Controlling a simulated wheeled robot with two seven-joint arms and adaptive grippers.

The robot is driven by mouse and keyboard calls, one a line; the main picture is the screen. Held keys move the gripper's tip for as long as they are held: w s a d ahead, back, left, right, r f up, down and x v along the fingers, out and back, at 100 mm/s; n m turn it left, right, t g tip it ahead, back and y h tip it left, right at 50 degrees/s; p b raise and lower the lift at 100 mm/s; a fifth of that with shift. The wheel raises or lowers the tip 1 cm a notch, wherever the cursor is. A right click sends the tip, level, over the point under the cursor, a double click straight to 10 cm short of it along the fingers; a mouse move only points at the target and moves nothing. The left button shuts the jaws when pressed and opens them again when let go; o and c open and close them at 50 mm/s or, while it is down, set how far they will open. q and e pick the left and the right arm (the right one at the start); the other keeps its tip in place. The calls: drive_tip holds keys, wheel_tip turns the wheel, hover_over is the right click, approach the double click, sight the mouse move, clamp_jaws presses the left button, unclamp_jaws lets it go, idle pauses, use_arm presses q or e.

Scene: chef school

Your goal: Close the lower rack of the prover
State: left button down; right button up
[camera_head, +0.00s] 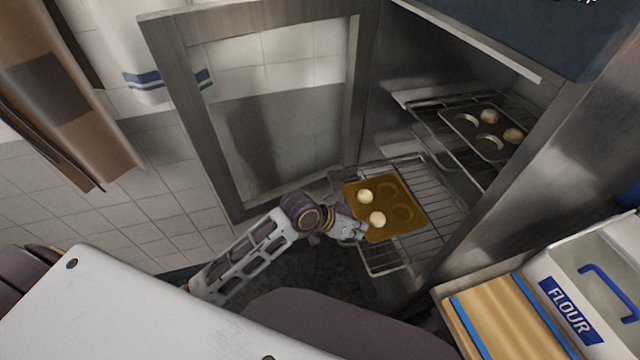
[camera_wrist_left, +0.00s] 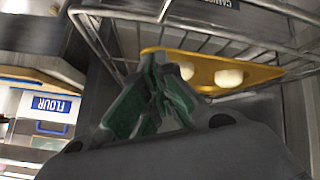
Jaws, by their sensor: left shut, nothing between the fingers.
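The prover stands open, its glass-panelled door (camera_head: 270,130) swung out to the left. Its lower wire rack (camera_head: 440,200) is pulled part of the way out and carries a yellow tray (camera_head: 385,238) with two dough balls. My left gripper (camera_head: 360,232) is shut and empty at the rack's front, by the tray's near left corner. In the left wrist view the shut fingers (camera_wrist_left: 158,75) are close to the rack's wire edge (camera_wrist_left: 225,28) and the yellow tray (camera_wrist_left: 262,75); I cannot tell whether they touch. My right gripper is not in view.
An upper rack (camera_head: 430,105) inside the prover holds a dark tray (camera_head: 485,150) with dough balls. A flour bin (camera_head: 560,290) and a wooden board (camera_head: 490,318) stand at the lower right. The prover's right wall (camera_head: 530,170) borders the racks.

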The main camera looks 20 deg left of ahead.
use_arm(q)
drive_tip(key=s+a+f+n+t, duration=0.2)
drive_tip(key=a+f+n, duration=0.2)
drive_tip(key=a, duration=0.2)
drive_tip(key=w+a+f+n+t+y+b, duration=0.1)
drive_tip(key=w+a+n+t, duration=0.3)
drive_tip(key=a+n, duration=0.4)
drive_tip(key=w+a+f+n+t+y+b, duration=0.2)
drive_tip(key=w+a+n+t+y+b, duration=0.1)
drive_tip(key=a+n+t, duration=0.3)
drive_tip(key=w+a+n+b, duration=0.1)
drive_tip(key=a+n, duration=0.1)
drive_tip(key=n, duration=0.1)
drive_tip(key=shift+a+f+n+t, duration=0.2)
drive_tip(key=shift+a+n+t, duration=0.05)
drive_tip(key=shift+n+t, duration=0.05)
drive_tip(key=shift+w, duration=0.1)
drive_tip(key=shift+w, duration=0.1)
